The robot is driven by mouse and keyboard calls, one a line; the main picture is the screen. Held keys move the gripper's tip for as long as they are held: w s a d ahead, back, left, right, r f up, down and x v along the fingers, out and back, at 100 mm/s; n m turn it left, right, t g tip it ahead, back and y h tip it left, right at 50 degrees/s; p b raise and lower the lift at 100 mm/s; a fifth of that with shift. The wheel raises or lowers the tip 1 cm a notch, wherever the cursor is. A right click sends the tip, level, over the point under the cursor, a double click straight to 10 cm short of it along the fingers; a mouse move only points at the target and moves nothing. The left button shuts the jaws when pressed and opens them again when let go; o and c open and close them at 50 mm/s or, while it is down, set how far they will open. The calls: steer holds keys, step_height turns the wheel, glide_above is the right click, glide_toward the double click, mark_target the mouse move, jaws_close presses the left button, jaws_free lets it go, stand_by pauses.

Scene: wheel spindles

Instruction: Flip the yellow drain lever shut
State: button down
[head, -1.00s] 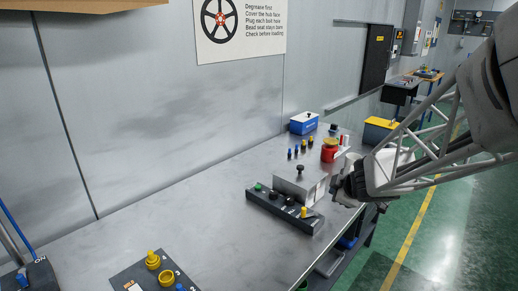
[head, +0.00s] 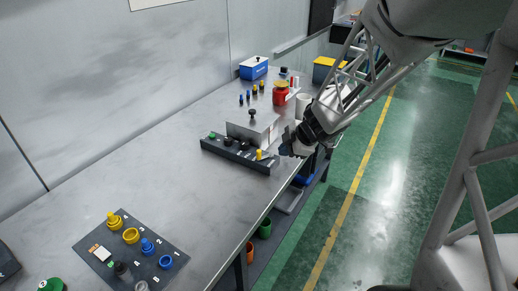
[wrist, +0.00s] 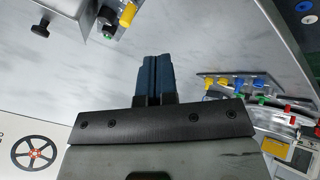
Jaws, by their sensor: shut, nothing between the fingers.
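The yellow drain lever (head: 259,155) stands up at the right end of a dark control strip (head: 228,155) on the bench. In the wrist view a yellow lever-like part (wrist: 128,14) shows at the top left, beside a black knob. My gripper (head: 284,149) is just right of the lever in the head view, near the bench's front edge. It appears apart from the lever. In the wrist view its blue fingers (wrist: 157,75) are together, with nothing between them.
A metal box with a black knob (head: 252,113) stands behind the strip. A red container (head: 280,95) and a blue box (head: 253,68) are farther back. A dark plate (head: 132,250) with yellow and blue parts lies at the near left. The bench between is clear.

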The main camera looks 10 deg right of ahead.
steer(key=shift+f, duration=0.1)
steer(key=x, duration=0.9)
steer(key=shift+w+a+f, duration=0.1)
steer(key=shift+a+f, duration=0.05)
steer(key=shift+w+a+f, duration=0.15)
steer(key=shift+w, duration=1.05)
steer(key=shift+w+a, duration=0.1)
steer(key=shift+w, duration=0.85)
